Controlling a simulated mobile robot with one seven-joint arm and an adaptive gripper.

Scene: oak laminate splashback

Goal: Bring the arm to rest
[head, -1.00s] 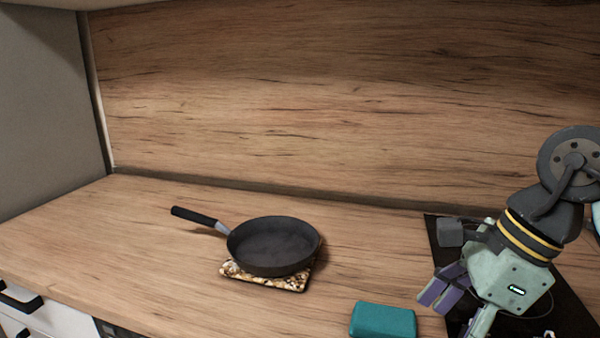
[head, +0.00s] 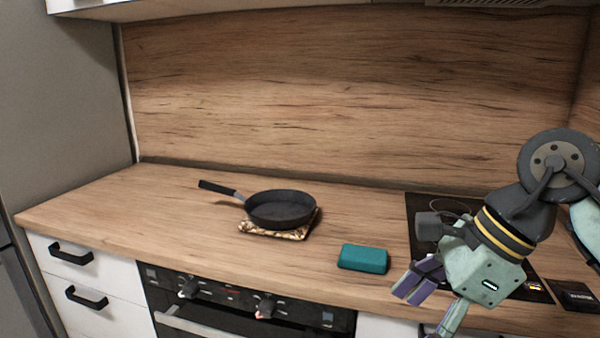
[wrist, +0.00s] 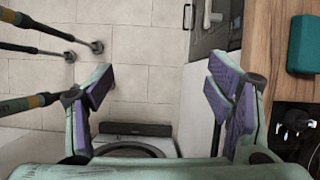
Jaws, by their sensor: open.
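My gripper (head: 428,305) is at the lower right of the head view, in front of the counter's front edge and the hob. Its purple-padded fingers are apart and nothing is between them. In the wrist view the open fingers (wrist: 165,100) have the tiled floor and a white front-loading appliance between and beyond them. The arm is bent, with its wrist above the hob side of the counter. No held object shows.
A black frying pan (head: 282,209) sits on a patterned trivet (head: 272,233). A teal block (head: 363,258) lies right of it, also in the wrist view (wrist: 301,38). The black hob (head: 418,208) is partly behind my arm. Oven knobs (head: 265,307) protrude below the counter. The counter's left is clear.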

